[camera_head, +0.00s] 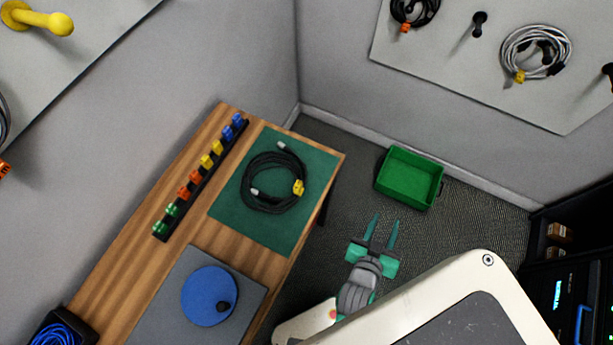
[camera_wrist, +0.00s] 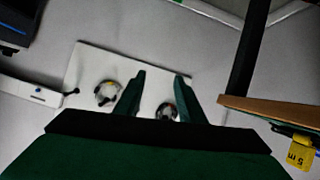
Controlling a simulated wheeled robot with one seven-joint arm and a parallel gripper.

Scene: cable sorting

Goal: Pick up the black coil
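The black coil (camera_head: 250,187) lies on the green mat (camera_head: 291,230) on the wooden table, in the head view. It has a yellow tag (camera_head: 298,187) on its right side and pale connector ends. My gripper (camera_head: 382,232) is to the right of the table, apart from the coil, with its two green fingers spread and nothing between them. In the wrist view the fingers (camera_wrist: 158,82) are also apart. A yellow tag (camera_wrist: 299,150) marked "5 m" shows at the right edge there, beside the table edge (camera_wrist: 262,108); most of the coil is out of that view.
A green bin (camera_head: 409,178) stands beyond my gripper. A rack of coloured clips (camera_head: 202,177) lies left of the mat, and a blue disc (camera_head: 208,296) sits on a grey plate nearer me. Other coils hang on wall panels (camera_head: 455,75). Dark shelving (camera_head: 565,270) is at the right.

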